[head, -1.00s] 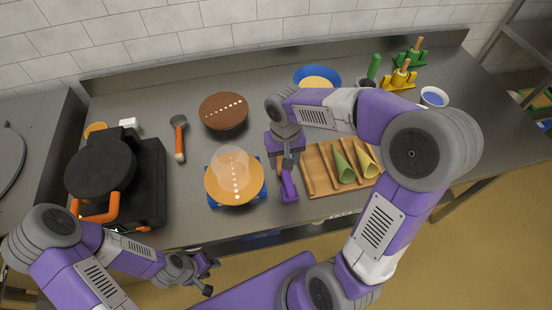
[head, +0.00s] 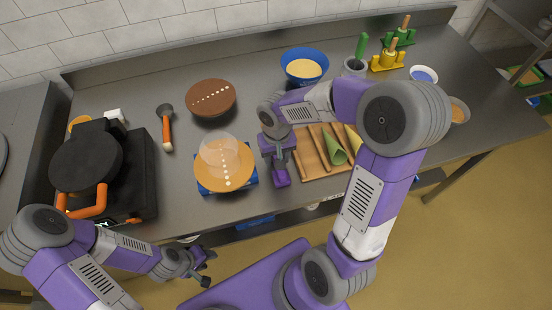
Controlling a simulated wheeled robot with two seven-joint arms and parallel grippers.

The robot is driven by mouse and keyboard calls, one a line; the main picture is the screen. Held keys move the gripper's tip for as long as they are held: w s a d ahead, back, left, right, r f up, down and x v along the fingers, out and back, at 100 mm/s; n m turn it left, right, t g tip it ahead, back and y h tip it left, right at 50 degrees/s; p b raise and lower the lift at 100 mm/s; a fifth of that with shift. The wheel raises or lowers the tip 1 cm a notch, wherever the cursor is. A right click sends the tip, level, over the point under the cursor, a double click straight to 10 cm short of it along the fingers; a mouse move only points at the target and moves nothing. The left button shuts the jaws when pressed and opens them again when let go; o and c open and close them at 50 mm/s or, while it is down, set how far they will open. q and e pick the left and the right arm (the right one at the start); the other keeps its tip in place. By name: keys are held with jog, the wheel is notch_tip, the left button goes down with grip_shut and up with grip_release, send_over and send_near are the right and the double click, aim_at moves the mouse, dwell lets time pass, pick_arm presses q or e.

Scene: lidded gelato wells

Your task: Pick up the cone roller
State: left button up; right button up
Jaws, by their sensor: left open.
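Two items with wooden handles sit in holders at the back right, one yellow (head: 388,61) and one green (head: 402,36); they look like cone rollers, but I cannot tell which the task means. My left gripper (head: 207,275) is open and empty at the near edge of the counter, far from both. My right gripper (head: 278,178) points down beside the left end of a wooden rack (head: 321,176); its jaws are too unclear to read. The rack holds a green cone (head: 335,151) and a yellow one (head: 354,143), partly hidden by my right arm.
A black waffle iron (head: 85,165) with an orange handle stands at left. An orange-handled scoop (head: 166,130), a brown lidded well (head: 211,98), an orange well (head: 235,173) with a clear dome and a blue bowl (head: 304,83) occupy the middle.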

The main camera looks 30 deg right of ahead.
grip_shut()
jog(key=shift+r, duration=0.1)
notch_tip(320, 180, up, 10)
jog(key=shift+f+p, duration=0.1)
jog(key=shift+p, duration=1.1)
